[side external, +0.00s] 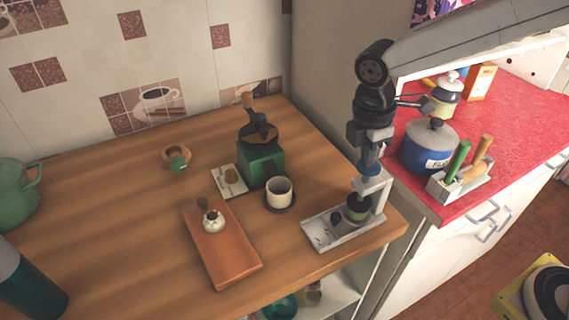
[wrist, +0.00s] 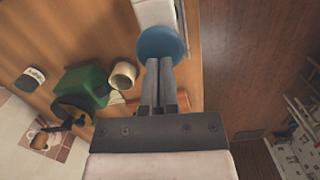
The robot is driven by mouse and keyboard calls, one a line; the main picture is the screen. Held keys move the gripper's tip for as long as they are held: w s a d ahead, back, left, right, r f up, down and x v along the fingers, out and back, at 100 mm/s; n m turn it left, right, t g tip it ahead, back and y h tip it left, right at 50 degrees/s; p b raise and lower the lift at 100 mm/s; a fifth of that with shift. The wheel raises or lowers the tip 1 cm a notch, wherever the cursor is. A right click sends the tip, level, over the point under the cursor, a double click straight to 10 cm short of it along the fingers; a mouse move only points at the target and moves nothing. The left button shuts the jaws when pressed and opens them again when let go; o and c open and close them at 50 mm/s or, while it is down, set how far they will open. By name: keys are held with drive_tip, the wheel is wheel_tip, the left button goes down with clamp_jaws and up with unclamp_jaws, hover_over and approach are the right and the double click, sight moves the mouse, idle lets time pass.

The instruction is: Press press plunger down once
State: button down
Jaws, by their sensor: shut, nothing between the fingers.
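The press stands at the right front of the wooden counter, with a pale frame (side external: 377,188) and a grey base (side external: 330,232). Its blue plunger top (side external: 370,170) is right below my gripper (side external: 371,158). In the wrist view the plunger top is a blue disc (wrist: 161,42), and the tips of my gripper (wrist: 159,64) overlap its near edge. My gripper is shut and empty, pointing down. I cannot tell whether the tips touch the plunger.
A white cup (side external: 279,191) and a green grinder (side external: 262,163) stand left of the press. To the right, the red counter holds a blue pot (side external: 428,148) and a utensil holder (side external: 459,187) close to my arm.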

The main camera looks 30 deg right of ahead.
drive_tip(key=shift+f, duration=1.35)
drive_tip(key=shift+a+r, duration=0.1)
drive_tip(key=a, duration=0.1)
drive_tip(key=a+r, duration=0.1)
drive_tip(key=shift+w+a, duration=0.2)
drive_tip(key=shift+a, duration=0.2)
drive_tip(key=shift+r, duration=0.1)
wheel_tip(320, 180, up, 8)
drive_tip(key=shift+a+f, duration=0.2)
drive_tip(key=shift+a, duration=0.2)
drive_tip(key=shift+d+f, duration=0.1)
